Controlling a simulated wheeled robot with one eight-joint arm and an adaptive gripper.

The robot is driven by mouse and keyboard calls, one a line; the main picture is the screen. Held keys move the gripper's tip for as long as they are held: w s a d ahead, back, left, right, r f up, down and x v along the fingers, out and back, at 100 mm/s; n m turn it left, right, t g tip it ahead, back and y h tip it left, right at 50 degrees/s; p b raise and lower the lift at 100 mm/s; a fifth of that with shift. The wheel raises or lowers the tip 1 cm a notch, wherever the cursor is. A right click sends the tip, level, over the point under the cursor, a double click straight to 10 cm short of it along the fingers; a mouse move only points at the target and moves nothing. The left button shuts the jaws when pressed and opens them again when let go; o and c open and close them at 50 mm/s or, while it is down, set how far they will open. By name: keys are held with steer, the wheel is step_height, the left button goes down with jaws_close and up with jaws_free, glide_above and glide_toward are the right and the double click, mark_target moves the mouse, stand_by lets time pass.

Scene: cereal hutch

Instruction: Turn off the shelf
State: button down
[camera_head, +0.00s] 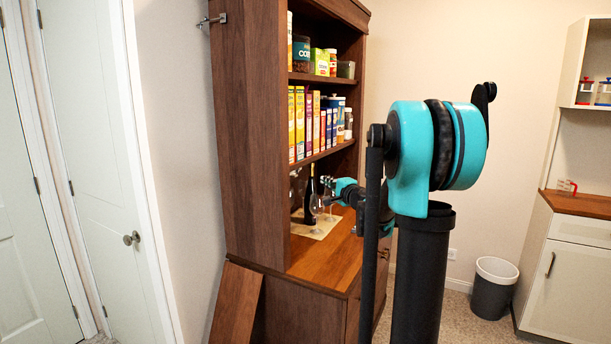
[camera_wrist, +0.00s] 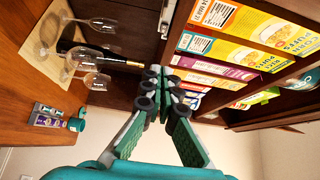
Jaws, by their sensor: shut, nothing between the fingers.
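The shelf is a tall brown wooden hutch (camera_head: 237,140) with food boxes on its upper shelves and an open bay below. My gripper (camera_wrist: 163,95) is shut and empty; its fingertips meet near the middle of the wrist view. In the head view, my gripper (camera_head: 325,200) is at the open bay, under the cereal shelf and in front of the bottle and glasses. A small shiny metal fitting (camera_wrist: 167,15) shows at the top of the wrist view, apart from the fingertips. I cannot tell whether it is a switch. No lit lamp is clearly visible.
A dark wine bottle (camera_wrist: 95,55) and stemmed glasses (camera_wrist: 92,80) stand on a light mat (camera_wrist: 45,35) in the bay. Cereal boxes (camera_wrist: 245,55) line the shelf above. A loose board (camera_head: 236,305) leans at the hutch's base. A bin (camera_head: 493,290) stands at right.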

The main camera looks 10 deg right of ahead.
glide_toward(298, 171)
steer(key=w+d, duration=0.2)
steer(key=w, duration=0.4)
steer(key=shift+w+a+f, duration=0.1)
steer(key=shift+w+a, duration=0.1)
steer(key=shift+a, duration=0.6)
steer(key=shift+w+a, duration=0.25)
steer(key=shift+a, duration=0.55)
